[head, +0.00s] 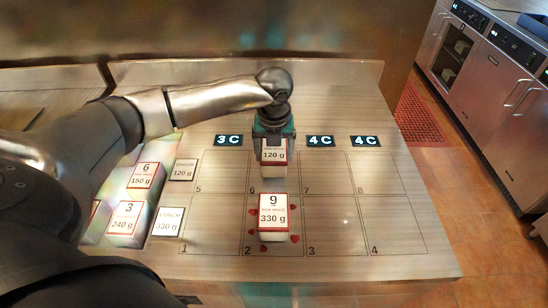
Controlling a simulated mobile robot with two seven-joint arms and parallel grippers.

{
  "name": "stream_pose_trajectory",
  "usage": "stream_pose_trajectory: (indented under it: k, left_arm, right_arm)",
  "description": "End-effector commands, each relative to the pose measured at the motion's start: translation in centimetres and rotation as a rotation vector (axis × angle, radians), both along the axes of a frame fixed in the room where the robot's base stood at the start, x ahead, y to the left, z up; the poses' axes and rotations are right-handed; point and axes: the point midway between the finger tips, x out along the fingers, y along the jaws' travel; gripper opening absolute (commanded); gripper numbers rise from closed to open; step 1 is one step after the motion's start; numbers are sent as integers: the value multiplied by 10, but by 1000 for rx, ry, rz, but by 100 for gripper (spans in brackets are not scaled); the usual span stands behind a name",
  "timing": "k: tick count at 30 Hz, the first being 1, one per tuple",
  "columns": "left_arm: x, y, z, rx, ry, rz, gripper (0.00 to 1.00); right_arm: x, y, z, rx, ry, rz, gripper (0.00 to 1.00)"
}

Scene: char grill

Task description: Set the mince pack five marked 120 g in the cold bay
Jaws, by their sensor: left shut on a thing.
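My left gripper (273,137) is shut on a pale pack with a red-edged label (273,157) reading 120 g. The pack's number is hidden by the gripper. The pack is over or in the bay marked 6, in the back row of the bay grid (345,222); I cannot tell whether it touches the counter. Behind the grid, one display (228,140) reads 3 C and two others, a middle one (320,141) and a right one (365,141), read 4 C. The space behind my gripper is hidden. My right gripper is not in view.
Pack nine (273,212), marked 330 g, stands in bay 2 with red marks around it. Pack six (145,175) and pack three (126,218) stand at left, beside a 120 g card (183,169) and a lunch 330 g card (167,222). Bays 1, 3, 4, 5, 7 and 8 look empty.

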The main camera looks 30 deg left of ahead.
Motion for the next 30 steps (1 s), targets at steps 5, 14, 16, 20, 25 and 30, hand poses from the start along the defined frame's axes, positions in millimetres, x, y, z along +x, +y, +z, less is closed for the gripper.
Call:
stream_pose_trajectory:
  k: [5,14,16,20,25,30]
  left_arm:
    - [0,0,-20,0,-1,1,5]
    - [0,0,-22,1,-2,0,5]
    - [0,0,-23,1,1,0,86]
    - [0,0,-23,1,1,0,100]
    - [0,0,-23,1,1,0,100]
    - [0,0,-17,1,0,0,100]
  right_arm:
    - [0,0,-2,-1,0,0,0]
    - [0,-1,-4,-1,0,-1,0]
    - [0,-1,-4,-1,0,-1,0]
    - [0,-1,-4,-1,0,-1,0]
    - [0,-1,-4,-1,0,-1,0]
    - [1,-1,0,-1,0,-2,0]
